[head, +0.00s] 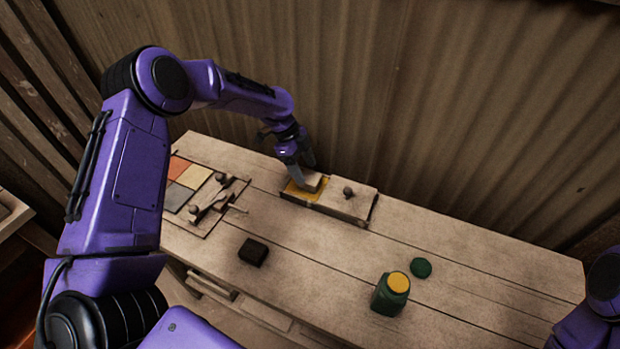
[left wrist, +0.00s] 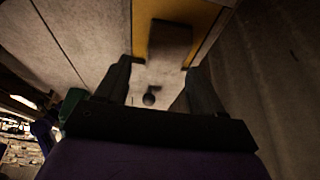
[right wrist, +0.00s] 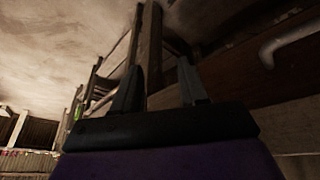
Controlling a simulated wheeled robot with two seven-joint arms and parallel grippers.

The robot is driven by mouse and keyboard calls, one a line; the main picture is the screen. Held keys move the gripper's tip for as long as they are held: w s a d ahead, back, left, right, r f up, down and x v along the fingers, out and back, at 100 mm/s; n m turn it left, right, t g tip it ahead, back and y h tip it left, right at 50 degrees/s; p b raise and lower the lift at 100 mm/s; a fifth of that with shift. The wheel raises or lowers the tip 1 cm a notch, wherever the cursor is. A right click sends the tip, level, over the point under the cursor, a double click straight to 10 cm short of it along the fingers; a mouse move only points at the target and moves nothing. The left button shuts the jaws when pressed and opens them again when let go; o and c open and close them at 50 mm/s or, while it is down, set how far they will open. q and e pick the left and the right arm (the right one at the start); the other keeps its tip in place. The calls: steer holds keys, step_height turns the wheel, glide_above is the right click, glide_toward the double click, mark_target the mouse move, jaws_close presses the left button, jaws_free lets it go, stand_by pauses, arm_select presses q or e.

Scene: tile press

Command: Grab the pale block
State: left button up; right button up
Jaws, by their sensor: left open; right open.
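The pale block (head: 314,181) sits at the yellow recess (head: 292,190) of a low wooden box on the table. It shows as a dim brownish block (left wrist: 170,42) on the yellow area in the left wrist view. My left gripper (head: 299,178) points down at the block and partly covers it in the head view. In the left wrist view its open fingers (left wrist: 158,68) are spread toward the block's near end; I cannot tell whether they touch it. My right gripper (right wrist: 158,72) is open and empty in the right wrist view, away from the block.
A pale lid with a dark knob (head: 348,191) adjoins the recess. Coloured tiles (head: 193,177) and tools lie left. A black block (head: 253,252), a green jar with a yellow top (head: 390,296) and a green disc (head: 421,267) stand in front. A corrugated wall rises behind.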

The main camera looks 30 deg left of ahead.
mark_target(311, 178)
arm_select(q)
steer(key=p+x, duration=0.1)
steer(key=x, duration=0.1)
steer(key=w+x, duration=0.1)
steer(key=x, duration=0.2)
steer(key=shift+a+p, duration=0.1)
steer(key=shift+p, duration=0.3)
steer(key=shift+f, duration=0.15)
steer(key=shift+s, duration=0.2)
steer(key=c, duration=0.8)
steer(key=shift+o, duration=0.2)
